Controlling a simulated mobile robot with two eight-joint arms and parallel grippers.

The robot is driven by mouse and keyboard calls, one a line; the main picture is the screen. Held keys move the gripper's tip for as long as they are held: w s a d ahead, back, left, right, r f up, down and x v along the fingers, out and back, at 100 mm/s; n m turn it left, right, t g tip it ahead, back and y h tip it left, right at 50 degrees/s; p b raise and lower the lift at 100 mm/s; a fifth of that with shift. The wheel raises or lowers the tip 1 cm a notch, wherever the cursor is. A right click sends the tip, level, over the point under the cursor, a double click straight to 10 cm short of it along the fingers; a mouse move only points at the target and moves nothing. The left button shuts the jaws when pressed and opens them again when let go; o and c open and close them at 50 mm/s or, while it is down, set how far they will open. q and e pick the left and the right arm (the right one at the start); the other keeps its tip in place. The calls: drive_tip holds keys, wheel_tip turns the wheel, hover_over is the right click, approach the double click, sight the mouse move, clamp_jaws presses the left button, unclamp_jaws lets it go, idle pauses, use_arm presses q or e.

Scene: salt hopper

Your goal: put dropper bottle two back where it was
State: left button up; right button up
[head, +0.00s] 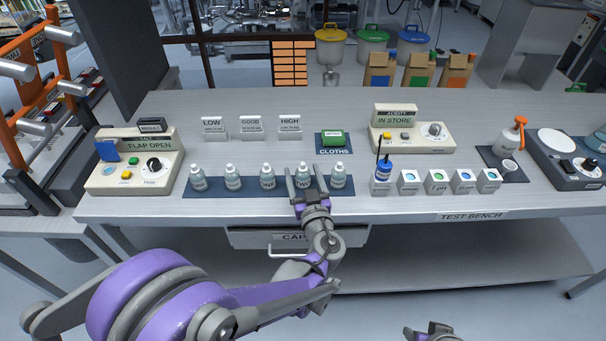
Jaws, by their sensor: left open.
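Several white dropper bottles stand upright in a row on a dark blue mat (215,191) at the bench's front edge. From the left they are the first bottle (198,180), the second (233,179), the third (268,178), the fourth (303,180) and the fifth (339,178). Their labels are too small to read, so I cannot tell which is number two. My left gripper (305,181) is open, with its fingers on either side of the fourth bottle; I cannot tell whether they touch it. A part of my right arm's end (434,332) shows at the bottom edge.
A meter reading FLAP OPEN (130,165) stands left of the mat. LOW, GOOD and HIGH signs (251,127) and a green cloth pack (333,138) stand behind.

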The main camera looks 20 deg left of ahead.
use_arm(q)
drive_tip(key=shift+r, duration=0.25)
drive_tip(key=v, duration=1.2)
drive_tip(key=shift+b, duration=0.3)
drive_tip(key=shift+f, duration=0.1)
